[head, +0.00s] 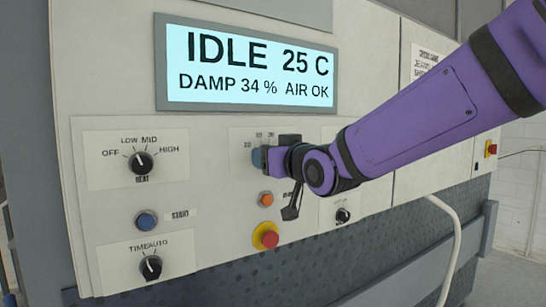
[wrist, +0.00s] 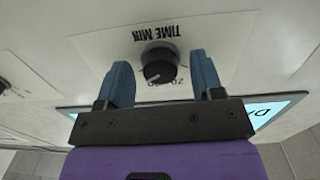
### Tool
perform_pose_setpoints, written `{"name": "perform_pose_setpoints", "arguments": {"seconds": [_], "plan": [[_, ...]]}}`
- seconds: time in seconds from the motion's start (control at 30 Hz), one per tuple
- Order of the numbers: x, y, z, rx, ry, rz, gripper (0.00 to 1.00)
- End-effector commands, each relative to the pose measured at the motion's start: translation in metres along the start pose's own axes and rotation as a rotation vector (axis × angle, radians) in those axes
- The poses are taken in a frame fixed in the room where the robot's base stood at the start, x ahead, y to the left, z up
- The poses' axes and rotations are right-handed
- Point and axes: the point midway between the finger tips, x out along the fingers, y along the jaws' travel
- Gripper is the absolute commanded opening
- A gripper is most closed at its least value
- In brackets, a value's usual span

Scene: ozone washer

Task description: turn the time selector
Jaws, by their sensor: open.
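The time selector is a black round knob (wrist: 159,64) under an upside-down "TIME MIN" label in the wrist view. A number 20 shows beside it; the other marks and its exact setting are hard to read. My gripper (wrist: 163,78) is open, with one blue finger on each side of the knob and a visible gap on both sides. In the head view my gripper (head: 262,158) is at the middle of the control panel (head: 215,190) and hides the knob. Only part of its number scale shows above the fingers.
A display (head: 250,70) reading IDLE is above. A heat knob (head: 140,162), a blue start button (head: 147,221) and a TIME/AUTO knob (head: 151,267) are to the left. An orange button (head: 266,199), a red stop button (head: 266,236) and a small knob (head: 343,215) are below.

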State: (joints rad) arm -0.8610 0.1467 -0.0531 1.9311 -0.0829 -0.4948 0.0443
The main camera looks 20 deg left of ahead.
Motion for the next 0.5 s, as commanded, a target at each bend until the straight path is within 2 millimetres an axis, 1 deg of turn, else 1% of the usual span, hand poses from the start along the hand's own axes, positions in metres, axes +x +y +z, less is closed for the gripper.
{"name": "perform_pose_setpoints", "arguments": {"seconds": [0.17, 0.27, 0.37, 0.5], "plan": [[-0.003, 0.000, 0.000, 0.000, 0.000, 0.000, 0.61], [-0.012, 0.000, -0.001, 0.000, 0.001, 0.000, 0.61], [-0.028, 0.000, -0.001, 0.000, 0.001, 0.001, 0.61], [-0.055, 0.001, -0.001, 0.000, 0.002, 0.001, 0.61]]}}
